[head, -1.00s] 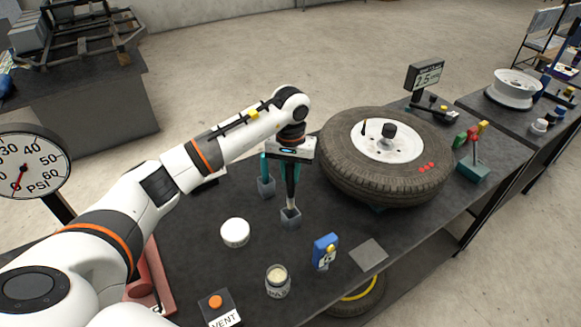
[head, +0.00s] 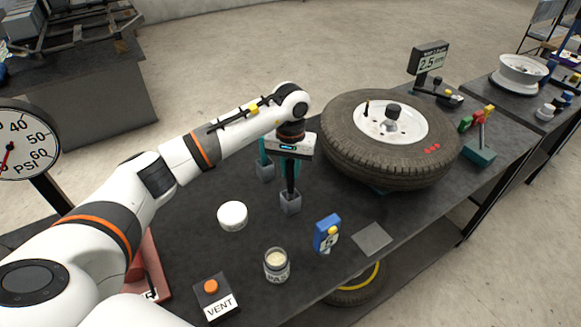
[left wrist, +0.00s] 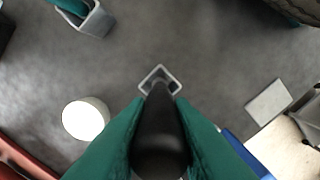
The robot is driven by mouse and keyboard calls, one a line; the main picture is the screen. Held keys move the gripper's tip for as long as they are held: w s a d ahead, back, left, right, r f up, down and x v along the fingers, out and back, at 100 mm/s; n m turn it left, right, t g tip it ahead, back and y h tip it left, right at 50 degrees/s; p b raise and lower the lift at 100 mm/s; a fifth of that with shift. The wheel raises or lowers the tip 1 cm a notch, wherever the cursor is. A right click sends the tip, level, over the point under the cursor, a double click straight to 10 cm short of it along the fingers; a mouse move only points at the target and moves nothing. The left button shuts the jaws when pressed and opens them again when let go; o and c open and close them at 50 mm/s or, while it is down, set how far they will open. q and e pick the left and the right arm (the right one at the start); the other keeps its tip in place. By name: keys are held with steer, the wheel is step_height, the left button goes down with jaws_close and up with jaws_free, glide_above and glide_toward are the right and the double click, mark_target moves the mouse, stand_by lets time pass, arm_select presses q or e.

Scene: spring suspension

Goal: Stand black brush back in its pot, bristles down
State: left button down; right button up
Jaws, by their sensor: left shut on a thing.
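The black brush (head: 290,178) is upright in my left gripper (head: 290,168), whose teal fingers are shut on its handle. Its lower end reaches into the small grey square pot (head: 290,205), and the bristles are hidden. In the left wrist view the brush (left wrist: 158,140) is seen end-on between the fingers, and the pot's square rim (left wrist: 146,79) shows just beyond it. I cannot tell whether the brush touches the pot's bottom. My right gripper is not in view.
A second grey pot (head: 265,171) holding a teal tool stands close behind. A white round lid (head: 232,215), a glass jar (head: 277,265), a blue gauge (head: 327,233) and a VENT button box (head: 212,297) lie nearer. A tyre (head: 350,155) on a wheel fills the right.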

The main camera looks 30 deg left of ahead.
arm_select(q)
steer(key=c, duration=1.2)
jaws_free()
step_height(320, 180, up, 12)
steer(key=b, duration=0.2)
steer(key=shift+b, duration=0.35)
